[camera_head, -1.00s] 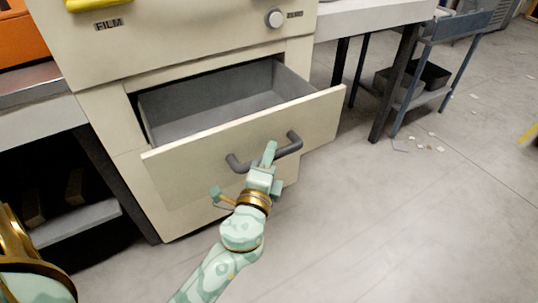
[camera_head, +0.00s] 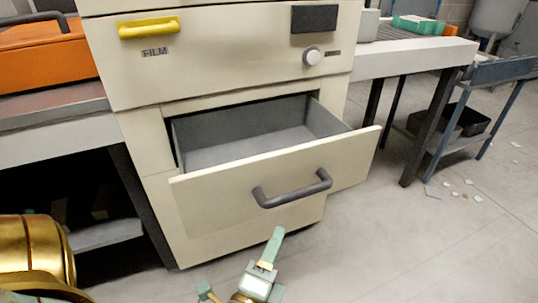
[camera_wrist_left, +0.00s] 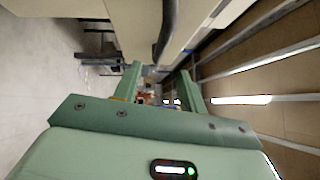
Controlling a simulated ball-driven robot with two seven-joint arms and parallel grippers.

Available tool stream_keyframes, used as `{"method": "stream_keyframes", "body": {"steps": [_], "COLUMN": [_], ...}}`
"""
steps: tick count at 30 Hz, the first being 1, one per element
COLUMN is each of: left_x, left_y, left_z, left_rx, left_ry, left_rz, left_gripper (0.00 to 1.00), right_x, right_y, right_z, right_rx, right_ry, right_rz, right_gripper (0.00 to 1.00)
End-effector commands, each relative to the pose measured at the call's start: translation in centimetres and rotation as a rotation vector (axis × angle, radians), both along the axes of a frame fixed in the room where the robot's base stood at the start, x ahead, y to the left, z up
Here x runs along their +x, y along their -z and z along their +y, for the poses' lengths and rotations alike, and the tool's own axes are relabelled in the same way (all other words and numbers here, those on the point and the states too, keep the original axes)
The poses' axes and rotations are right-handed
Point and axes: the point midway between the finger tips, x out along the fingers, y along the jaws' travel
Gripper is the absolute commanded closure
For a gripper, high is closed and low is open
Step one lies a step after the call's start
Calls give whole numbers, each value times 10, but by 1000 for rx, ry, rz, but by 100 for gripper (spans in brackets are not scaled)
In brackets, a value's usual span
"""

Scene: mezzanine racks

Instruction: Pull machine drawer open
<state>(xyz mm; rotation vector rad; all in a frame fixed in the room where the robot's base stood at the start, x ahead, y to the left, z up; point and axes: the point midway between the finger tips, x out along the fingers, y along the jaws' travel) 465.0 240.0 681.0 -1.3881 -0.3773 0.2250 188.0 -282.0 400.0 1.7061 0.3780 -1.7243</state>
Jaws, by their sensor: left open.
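The beige machine drawer (camera_head: 225,202) is pulled out of the cabinet front, and its empty grey inside shows in the head view. Its dark bar handle (camera_head: 292,189) is on the drawer front and also shows in the left wrist view (camera_wrist_left: 167,32). My left gripper (camera_head: 240,263) is open, below the handle near the bottom edge of the head view, and apart from it. Its two green fingers (camera_wrist_left: 160,84) show in the left wrist view with nothing held between them. My right gripper is not in view.
The beige machine (camera_head: 225,75) has a yellow handle (camera_head: 148,27) and a round knob (camera_head: 312,56) above the drawer. An orange case (camera_head: 45,60) stands on the left bench. A table (camera_head: 420,57) stands to the right. The floor in front is clear, with scraps at right.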

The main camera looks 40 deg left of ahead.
Motion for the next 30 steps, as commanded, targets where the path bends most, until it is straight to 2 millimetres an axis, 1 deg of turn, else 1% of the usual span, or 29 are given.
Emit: {"method": "stream_keyframes", "body": {"steps": [1,3,8,26,27,29,30], "left_x": [-9,-18,-30,-31,-31,-33,-35], "left_y": [0,1,3,3,3,9,17], "left_z": [-4,-8,-12,-12,-10,-5,-1], "left_rx": [1,1,0,4,18,-8,-40], "left_ry": [3,1,0,-1,-16,-41,-63], "left_rz": [1,0,-2,-1,5,26,51], "left_gripper": [59,59,59,59,59,59,59], "right_x": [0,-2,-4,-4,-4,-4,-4], "right_y": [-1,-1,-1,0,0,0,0], "right_z": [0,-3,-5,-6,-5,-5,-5], "right_rx": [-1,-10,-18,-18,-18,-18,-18], "right_ry": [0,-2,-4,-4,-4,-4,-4], "right_rz": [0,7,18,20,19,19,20], "right_gripper": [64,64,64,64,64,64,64]}}
